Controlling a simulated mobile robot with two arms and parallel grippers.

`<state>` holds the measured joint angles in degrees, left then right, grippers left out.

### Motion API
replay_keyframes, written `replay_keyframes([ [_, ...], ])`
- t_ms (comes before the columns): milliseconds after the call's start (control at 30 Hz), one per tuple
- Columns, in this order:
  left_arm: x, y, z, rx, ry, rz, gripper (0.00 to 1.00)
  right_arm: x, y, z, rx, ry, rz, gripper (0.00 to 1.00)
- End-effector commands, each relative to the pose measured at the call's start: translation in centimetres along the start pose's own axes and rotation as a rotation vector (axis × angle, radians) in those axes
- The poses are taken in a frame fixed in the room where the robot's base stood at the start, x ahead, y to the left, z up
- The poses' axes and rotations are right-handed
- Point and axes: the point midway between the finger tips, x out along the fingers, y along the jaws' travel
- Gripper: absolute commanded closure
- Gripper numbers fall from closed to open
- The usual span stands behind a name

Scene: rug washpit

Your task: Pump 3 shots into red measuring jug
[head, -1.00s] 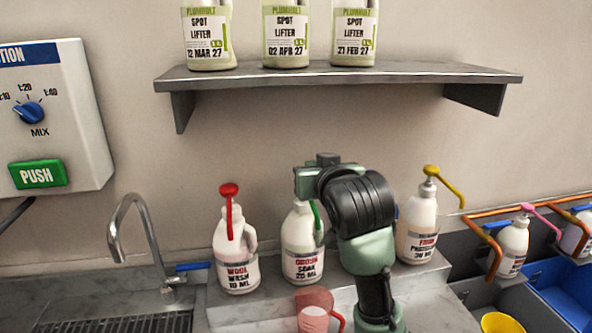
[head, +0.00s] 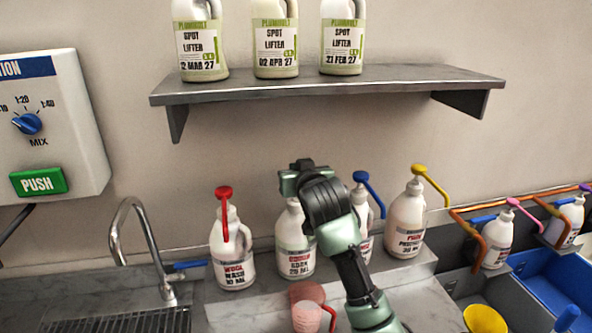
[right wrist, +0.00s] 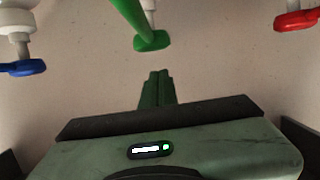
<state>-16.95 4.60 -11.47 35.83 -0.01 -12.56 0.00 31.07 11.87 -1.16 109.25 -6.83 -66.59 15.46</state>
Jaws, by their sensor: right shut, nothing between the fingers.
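The red measuring jug (head: 307,318) is translucent and stands on the counter in front of the odour soak bottle (head: 295,250). That bottle's green pump (right wrist: 150,40) shows in the right wrist view; in the head view my right arm hides it. My right gripper (head: 296,178) is above this bottle, with its fingers hidden in the head view. In the right wrist view its fingertips (right wrist: 157,76) are together and empty, just below the green spout in the picture. I cannot tell whether they touch the pump. My left gripper is out of view.
The wool wash bottle (head: 232,258) with a red pump stands left. Bottles with a blue pump (head: 368,192) and a yellow pump (head: 430,185) stand right. A shelf (head: 330,84) holds spot lifter jugs above. A tap (head: 137,235), yellow container (head: 485,318) and blue bin (head: 550,285) flank the counter.

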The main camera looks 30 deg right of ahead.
Motion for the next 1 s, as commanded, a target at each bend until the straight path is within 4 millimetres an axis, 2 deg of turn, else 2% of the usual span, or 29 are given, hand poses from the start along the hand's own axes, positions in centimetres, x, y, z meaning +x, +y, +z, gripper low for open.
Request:
replay_keyframes([
  [33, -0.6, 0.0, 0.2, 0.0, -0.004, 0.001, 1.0, 0.1, 0.0, 0.6, -0.002, -0.003, 0.0, 1.0],
  [200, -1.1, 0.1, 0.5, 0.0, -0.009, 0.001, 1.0, 0.4, 0.0, 1.9, 0.0, 0.001, 0.0, 1.0],
  [567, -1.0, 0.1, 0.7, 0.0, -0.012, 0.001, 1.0, 0.5, 0.0, 2.2, 0.001, 0.002, 0.0, 1.0],
  [667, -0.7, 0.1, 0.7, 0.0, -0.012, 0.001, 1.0, 0.6, 0.0, 2.8, 0.001, 0.001, 0.0, 1.0],
  [833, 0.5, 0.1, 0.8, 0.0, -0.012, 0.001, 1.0, 1.2, 0.0, 5.2, 0.001, -0.001, 0.001, 1.0],
  [1000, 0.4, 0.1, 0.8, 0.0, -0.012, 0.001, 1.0, 1.3, 0.0, 5.4, 0.001, -0.003, 0.001, 1.0],
])
